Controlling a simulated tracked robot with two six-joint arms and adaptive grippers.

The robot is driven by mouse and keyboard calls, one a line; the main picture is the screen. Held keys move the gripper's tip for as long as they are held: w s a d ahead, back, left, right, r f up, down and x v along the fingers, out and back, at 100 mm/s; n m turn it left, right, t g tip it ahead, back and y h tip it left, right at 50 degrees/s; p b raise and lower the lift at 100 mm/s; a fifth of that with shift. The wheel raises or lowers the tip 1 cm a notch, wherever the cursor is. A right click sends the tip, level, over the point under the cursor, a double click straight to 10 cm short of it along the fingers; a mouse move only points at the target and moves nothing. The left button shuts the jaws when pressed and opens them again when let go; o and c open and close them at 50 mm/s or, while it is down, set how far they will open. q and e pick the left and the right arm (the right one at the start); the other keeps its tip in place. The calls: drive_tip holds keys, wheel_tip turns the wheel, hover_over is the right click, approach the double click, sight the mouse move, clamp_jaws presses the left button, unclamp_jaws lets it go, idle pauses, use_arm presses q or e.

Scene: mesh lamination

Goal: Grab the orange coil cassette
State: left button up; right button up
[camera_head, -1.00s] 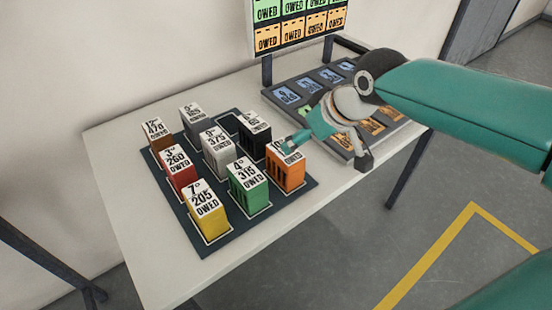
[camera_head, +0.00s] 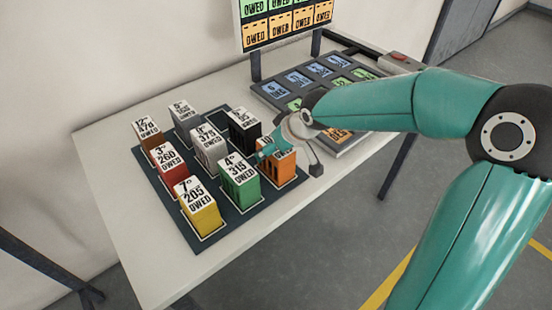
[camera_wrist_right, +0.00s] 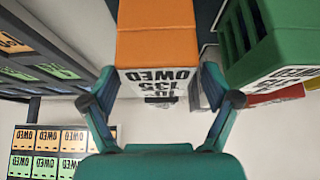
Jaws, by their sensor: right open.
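In the right wrist view the orange cassette (camera_wrist_right: 158,45) lies between the two spread fingers of my right gripper (camera_wrist_right: 160,82). The jaws are open, and I cannot tell whether a finger touches it. My left gripper is not in view.
The green cassette (camera_head: 240,186) stands close left of the orange one, and the black cassette (camera_head: 243,130) stands behind it. Several other cassettes fill the tray (camera_head: 238,220). A panel of coloured tiles (camera_head: 300,85) lies behind my right arm. The table's front edge is clear.

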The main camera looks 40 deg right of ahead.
drive_tip(key=x, duration=0.3)
drive_tip(key=shift+d, duration=0.1)
drive_tip(key=shift+w+r, duration=0.1)
drive_tip(key=shift+r, duration=0.05)
clamp_jaws()
